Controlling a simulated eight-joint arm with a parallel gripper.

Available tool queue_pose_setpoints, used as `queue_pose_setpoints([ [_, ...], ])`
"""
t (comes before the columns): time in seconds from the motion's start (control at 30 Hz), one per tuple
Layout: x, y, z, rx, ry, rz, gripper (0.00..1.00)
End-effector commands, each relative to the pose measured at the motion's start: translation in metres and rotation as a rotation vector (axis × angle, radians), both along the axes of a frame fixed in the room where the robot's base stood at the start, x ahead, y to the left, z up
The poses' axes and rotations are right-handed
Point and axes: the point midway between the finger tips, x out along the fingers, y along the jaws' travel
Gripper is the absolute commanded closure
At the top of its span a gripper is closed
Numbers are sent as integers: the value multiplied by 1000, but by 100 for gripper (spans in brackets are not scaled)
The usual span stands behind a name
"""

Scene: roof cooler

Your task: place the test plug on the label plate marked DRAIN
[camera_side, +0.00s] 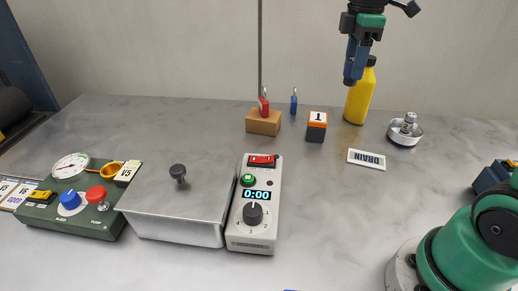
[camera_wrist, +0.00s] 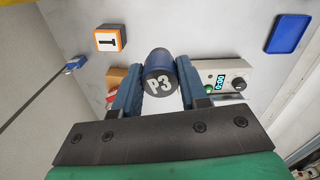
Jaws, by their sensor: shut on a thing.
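My gripper (camera_side: 354,72) is shut on a dark blue cylindrical plug. The plug (camera_wrist: 158,68) shows between the two blue fingers in the wrist view, its dark end face marked P3 towards the camera. In the side view the plug is hard to tell apart from the fingers. The gripper is raised above the table, in front of the yellow bottle in the picture. The white label plate (camera_side: 366,158) lies flat on the table, below and slightly right of the gripper, its DRAIN lettering upside down. Its top looks bare.
A yellow bottle (camera_side: 360,97) and a round metal fitting (camera_side: 405,129) stand near the plate. A block marked 1 (camera_side: 316,126) and a wooden block (camera_side: 264,122) with a red padlock are left. A timer box (camera_side: 254,205), metal lidded box (camera_side: 180,200) and green panel (camera_side: 75,200) stand in front.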

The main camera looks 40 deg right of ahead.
Motion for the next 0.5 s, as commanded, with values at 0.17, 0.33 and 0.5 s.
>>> queue_pose_setpoints([
  [0.17,-24,-60,1,0,0,-213,100],
  [0.33,-39,-85,1,0,0,-306,100],
  [0.5,-42,-90,-17,0,0,-325,100],
])
